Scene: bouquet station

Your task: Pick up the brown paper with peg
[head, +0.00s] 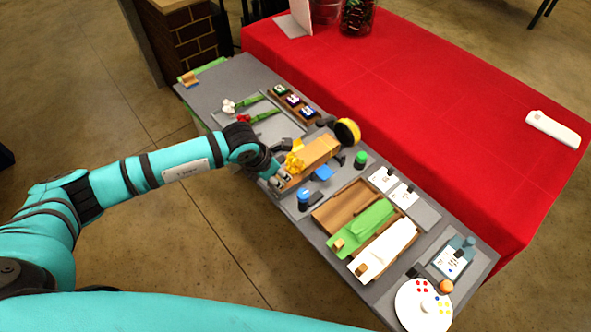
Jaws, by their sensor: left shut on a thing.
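A long brown piece, which looks like the brown paper (318,150), lies slantwise over the middle of the grey bench. My left gripper (281,181) is at its near left end and is shut on it. No peg can be made out at that end; the gripper covers it. A yellow bow or flower (294,161) shows beside the paper. The wooden tray (325,220) has a left compartment showing only bare brown. Green paper (368,225) and white paper (388,246), each with a peg, lie in the others. My right gripper is not in view.
A black-and-yellow roll (347,131) stands at the paper's far end. A blue-capped bottle (304,196) and a green-capped one (360,159) stand nearby. Flowers lie on a tray (268,128) behind. A round white palette (423,308) is at the near right. The red table (430,100) has free room.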

